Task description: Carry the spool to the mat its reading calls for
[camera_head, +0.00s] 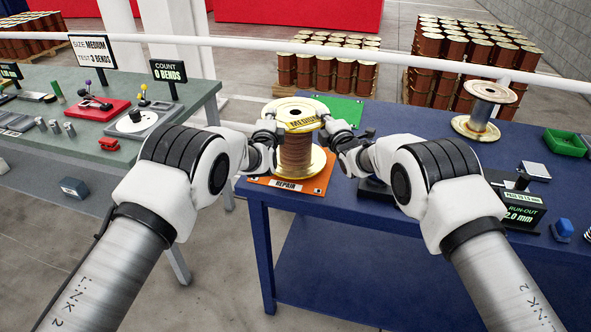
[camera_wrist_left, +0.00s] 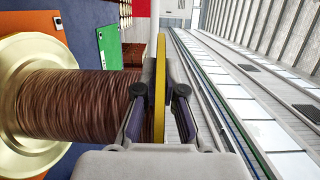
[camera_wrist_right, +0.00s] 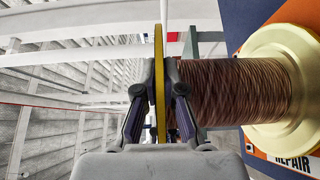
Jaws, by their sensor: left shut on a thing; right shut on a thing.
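The spool (camera_head: 296,152), wound with copper-brown wire between gold flanges and labelled MEDIUM on top, is upright over the orange REPAIR mat (camera_head: 318,184) on the blue table. I cannot tell whether its lower flange touches the mat. My left gripper (camera_head: 268,130) is shut on the left edge of the upper flange, and my right gripper (camera_head: 336,128) on its right edge. The wrist views show the flange rim between the left fingers (camera_wrist_left: 160,88) and the right fingers (camera_wrist_right: 160,88). A green mat (camera_head: 342,109) lies behind. The gauge display (camera_head: 520,215) reads RUN-OUT 2.0 mm; its smaller pass-limit line is hard to read.
Another spool (camera_head: 483,110) stands at the blue table's back right, near a green tray (camera_head: 566,142). A white rail (camera_head: 380,58) runs behind. The grey-green table (camera_head: 50,150) at left holds a red tester (camera_head: 95,107) and a COUNT 0 BENDS sign (camera_head: 168,71).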

